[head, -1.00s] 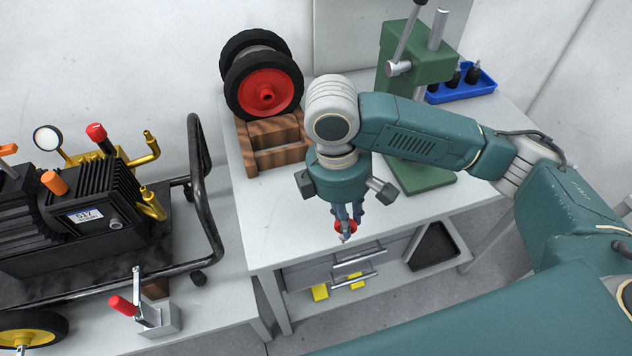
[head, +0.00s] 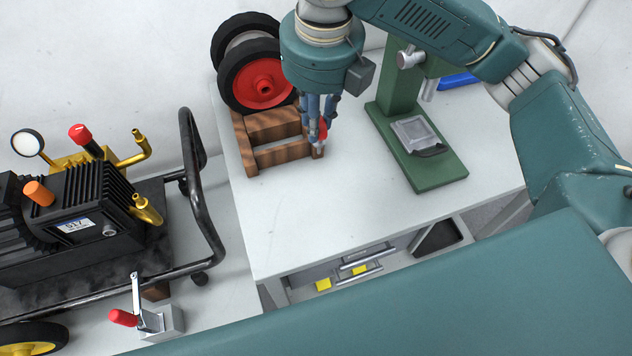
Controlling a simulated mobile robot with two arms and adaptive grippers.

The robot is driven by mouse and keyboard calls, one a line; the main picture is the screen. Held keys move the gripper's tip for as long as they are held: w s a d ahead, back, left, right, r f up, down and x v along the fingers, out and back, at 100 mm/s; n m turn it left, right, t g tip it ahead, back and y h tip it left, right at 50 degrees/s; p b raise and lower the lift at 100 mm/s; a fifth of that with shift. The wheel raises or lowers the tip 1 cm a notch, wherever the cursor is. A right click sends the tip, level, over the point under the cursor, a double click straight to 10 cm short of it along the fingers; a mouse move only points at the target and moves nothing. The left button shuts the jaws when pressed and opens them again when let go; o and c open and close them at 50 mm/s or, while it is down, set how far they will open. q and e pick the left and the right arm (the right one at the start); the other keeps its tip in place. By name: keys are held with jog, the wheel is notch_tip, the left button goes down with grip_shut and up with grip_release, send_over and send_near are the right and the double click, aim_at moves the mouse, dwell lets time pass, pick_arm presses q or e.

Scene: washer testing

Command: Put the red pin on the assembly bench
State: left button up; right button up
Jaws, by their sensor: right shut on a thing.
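My right gripper (head: 318,125) points down over the back left part of the white bench (head: 310,215). It is shut on the red pin (head: 323,130), which has a red upper part and a short pale tip pointing down. The fingers hide part of the pin. The pin is in front of the right end of the wooden stand; I cannot tell whether its tip touches anything. My left gripper is not in view.
The wooden stand (head: 244,150) holds black wheels with red hubs (head: 258,83). A green press (head: 427,170) stands to the right, with a blue tray (head: 460,80) behind it. A cart with a black pump (head: 65,225) is at left. The bench's front middle is clear.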

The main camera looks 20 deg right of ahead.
jog(key=shift+d+f+p, duration=0.1)
jog(key=shift+f+p, duration=0.65)
jog(key=shift+f, duration=7.9)
jog(key=shift+f, duration=0.15)
jog(key=o, duration=1)
jog(key=shift+c, duration=0.2)
notch_tip(320, 180, up, 12)
jog(key=s+b, duration=0.1)
jog(key=shift+s, duration=0.4)
